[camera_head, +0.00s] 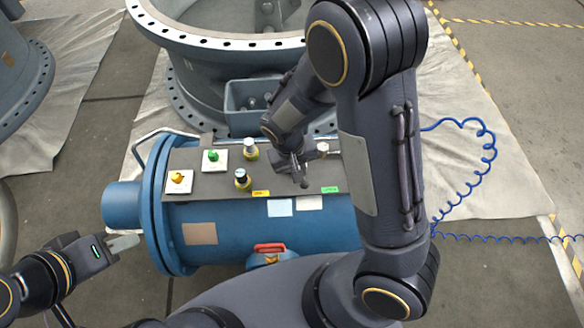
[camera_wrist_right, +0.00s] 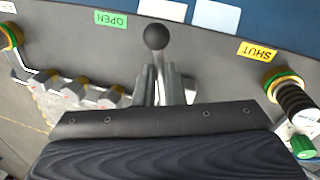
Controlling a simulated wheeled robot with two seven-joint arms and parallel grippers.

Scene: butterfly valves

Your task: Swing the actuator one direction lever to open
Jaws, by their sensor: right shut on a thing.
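The lever (camera_wrist_right: 155,40), a metal shaft with a black ball knob, stands between the fingers of my right gripper (camera_wrist_right: 157,85) in the right wrist view. That gripper is shut on the shaft below the knob. The knob points between the green OPEN label (camera_wrist_right: 118,19) and the yellow SHUT label (camera_wrist_right: 257,50), nearer OPEN. In the head view my right gripper (camera_head: 300,179) is over the grey panel, between the SHUT label (camera_head: 261,194) and the OPEN label (camera_head: 330,189); the lever is hard to make out there. My left gripper (camera_head: 122,243) is apart from the blue actuator (camera_head: 300,232), at lower left.
A red handle (camera_head: 269,248) sits on the actuator's front. A large flanged valve body (camera_head: 200,95) stands behind. A coiled blue hose (camera_head: 489,150) lies at right.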

